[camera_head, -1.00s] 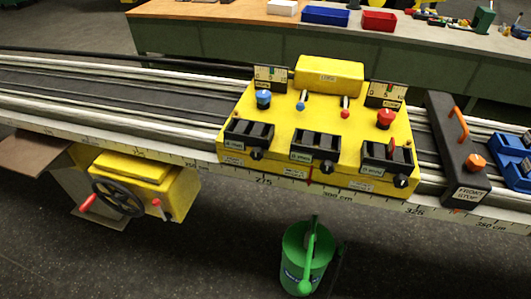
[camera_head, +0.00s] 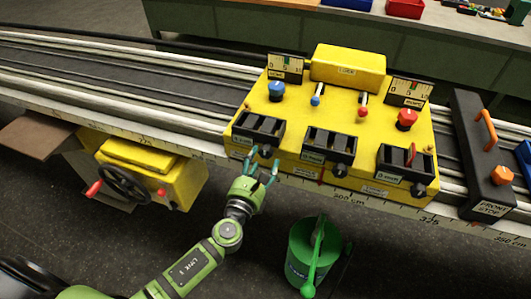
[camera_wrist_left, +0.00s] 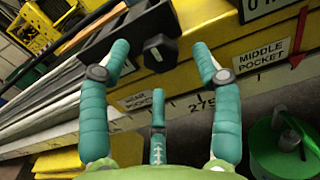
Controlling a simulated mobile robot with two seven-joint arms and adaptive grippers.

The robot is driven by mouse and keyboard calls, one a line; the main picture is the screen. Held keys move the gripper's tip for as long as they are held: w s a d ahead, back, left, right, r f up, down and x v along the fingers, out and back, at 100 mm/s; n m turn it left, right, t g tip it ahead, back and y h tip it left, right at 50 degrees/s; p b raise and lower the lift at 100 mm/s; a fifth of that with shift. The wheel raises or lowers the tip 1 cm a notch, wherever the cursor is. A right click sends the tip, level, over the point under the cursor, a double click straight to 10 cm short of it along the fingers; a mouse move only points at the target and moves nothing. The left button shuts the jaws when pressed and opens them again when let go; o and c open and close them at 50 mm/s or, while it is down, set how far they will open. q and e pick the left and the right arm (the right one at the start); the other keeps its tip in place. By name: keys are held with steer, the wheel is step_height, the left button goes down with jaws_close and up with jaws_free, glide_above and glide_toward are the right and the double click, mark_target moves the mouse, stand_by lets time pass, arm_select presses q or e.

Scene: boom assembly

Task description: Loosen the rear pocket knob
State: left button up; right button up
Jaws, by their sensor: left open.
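The rear pocket is the leftmost black holder (camera_head: 258,130) on the front of the yellow carriage (camera_head: 325,110). Its black knob (camera_wrist_left: 159,48) shows in the left wrist view, beyond and between my fingertips. The rear pocket label (camera_wrist_left: 138,101) is below it on the yellow face. My left gripper (camera_head: 263,161) has teal fingers, is open and empty, and is just in front of this knob. In the head view the fingers partly cover the knob. The fingers look apart from it, though the exact gap is hard to tell. My right gripper is not in view.
The middle pocket (camera_head: 330,145) and a third pocket (camera_head: 405,161) sit to the right. A green watering can (camera_head: 308,255) stands on the floor below. A handwheel (camera_head: 123,184) is at lower left. A black front stop (camera_head: 480,155) crosses the rail at right.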

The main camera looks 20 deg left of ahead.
mark_target(265, 155)
arm_select(q)
steer(key=shift+w, duration=1.55)
steer(key=c, duration=1.1)
